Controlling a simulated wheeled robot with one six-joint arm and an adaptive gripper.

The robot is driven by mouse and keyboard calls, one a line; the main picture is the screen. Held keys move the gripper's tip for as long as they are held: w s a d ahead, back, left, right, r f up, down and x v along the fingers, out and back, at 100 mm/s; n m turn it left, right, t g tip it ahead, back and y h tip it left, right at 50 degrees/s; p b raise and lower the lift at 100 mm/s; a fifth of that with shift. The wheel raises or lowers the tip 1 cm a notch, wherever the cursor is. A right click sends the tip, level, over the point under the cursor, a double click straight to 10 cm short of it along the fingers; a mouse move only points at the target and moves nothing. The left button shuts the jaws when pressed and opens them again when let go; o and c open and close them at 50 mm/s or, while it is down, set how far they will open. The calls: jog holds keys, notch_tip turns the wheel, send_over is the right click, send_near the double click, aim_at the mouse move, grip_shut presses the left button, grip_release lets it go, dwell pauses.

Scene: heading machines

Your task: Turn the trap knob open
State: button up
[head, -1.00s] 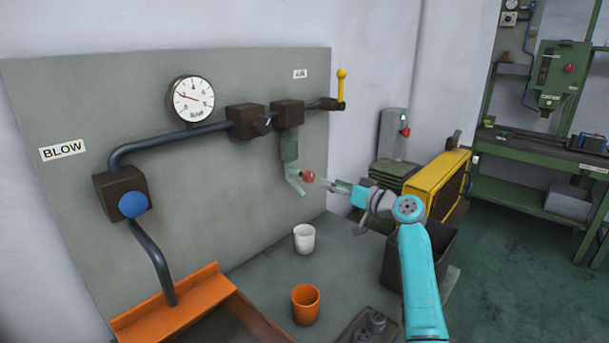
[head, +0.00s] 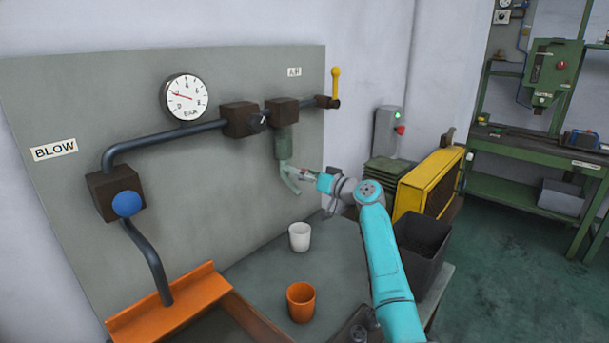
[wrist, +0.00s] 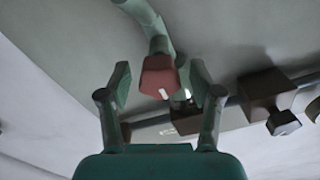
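The trap knob (wrist: 158,76) is red with a white mark and sits on the trap's pale green drain pipe (head: 288,178), below the grey-green trap body (head: 284,146). In the head view the knob is mostly hidden by my gripper (head: 304,176). In the wrist view my gripper (wrist: 159,82) is open, with one finger on each side of the knob. Small gaps show between the knob and both fingers, so it is not gripped.
A gauge (head: 185,97), a blue knob (head: 127,204) and a yellow-handled valve (head: 335,84) are on the panel. A white cup (head: 299,237) and an orange cup (head: 301,302) stand on the bench below. A yellow box-shaped unit (head: 414,190) is to the right.

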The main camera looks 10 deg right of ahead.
jog(key=c, duration=1.1)
jog(key=m, duration=0.4)
jog(key=shift+d+m, duration=0.1)
jog(key=shift+m, duration=0.3)
jog(key=m, duration=0.4)
jog(key=shift+w+f+m, duration=0.1)
jog(key=shift+f+m, duration=0.05)
jog(key=shift+m, duration=0.15)
jog(key=m, duration=0.4)
jog(key=shift+d+f, duration=0.1)
jog(key=shift+f+m, duration=0.1)
jog(key=shift+m, duration=2.1)
